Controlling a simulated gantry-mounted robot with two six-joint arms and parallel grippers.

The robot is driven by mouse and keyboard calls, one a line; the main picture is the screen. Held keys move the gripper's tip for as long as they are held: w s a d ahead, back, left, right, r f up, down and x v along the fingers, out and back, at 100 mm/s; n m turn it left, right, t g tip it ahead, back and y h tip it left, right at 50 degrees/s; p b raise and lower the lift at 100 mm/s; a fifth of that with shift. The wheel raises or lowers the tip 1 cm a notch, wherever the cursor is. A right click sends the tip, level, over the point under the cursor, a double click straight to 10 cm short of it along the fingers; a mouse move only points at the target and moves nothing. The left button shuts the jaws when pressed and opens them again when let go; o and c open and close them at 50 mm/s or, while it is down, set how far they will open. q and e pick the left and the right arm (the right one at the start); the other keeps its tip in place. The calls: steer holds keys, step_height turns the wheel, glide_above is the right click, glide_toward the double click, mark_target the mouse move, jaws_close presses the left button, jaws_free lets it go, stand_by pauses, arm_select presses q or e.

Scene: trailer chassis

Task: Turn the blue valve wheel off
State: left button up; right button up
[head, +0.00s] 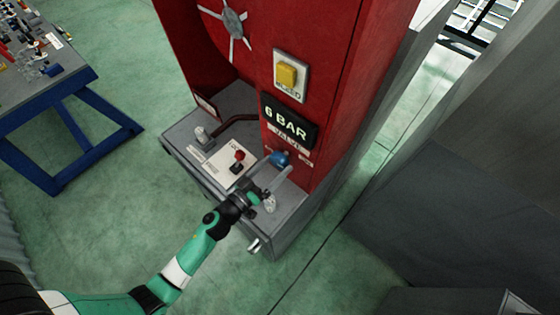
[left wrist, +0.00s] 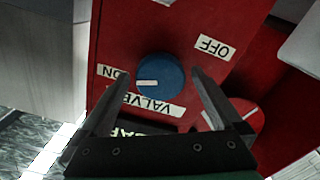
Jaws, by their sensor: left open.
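The blue valve wheel (head: 279,158) sits on the red cabinet's front, just above the grey ledge. In the left wrist view the wheel (left wrist: 168,72) is round, and its white mark points left towards the ON label (left wrist: 113,72). The OFF label (left wrist: 213,47) is at its upper right, and a VALVE label (left wrist: 152,106) lies beside it. My left gripper (head: 276,186) is open in front of the wheel. In the left wrist view its fingers (left wrist: 160,76) lie either side of the wheel; I cannot tell whether they touch it. My right gripper is not in view.
The red cabinet (head: 325,45) carries a 6 BAR display (head: 289,121), a yellow button (head: 287,75) and a grey spoked handwheel (head: 234,22). A red-knobbed lever (head: 238,158) stands on the ledge left of my gripper. A blue-legged table (head: 60,130) is at left.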

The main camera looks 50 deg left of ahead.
arm_select(q)
steer(key=shift+w+a, duration=0.1)
steer(key=shift+w, duration=1.25)
steer(key=c, duration=1.2)
steer(key=shift+c, duration=0.2)
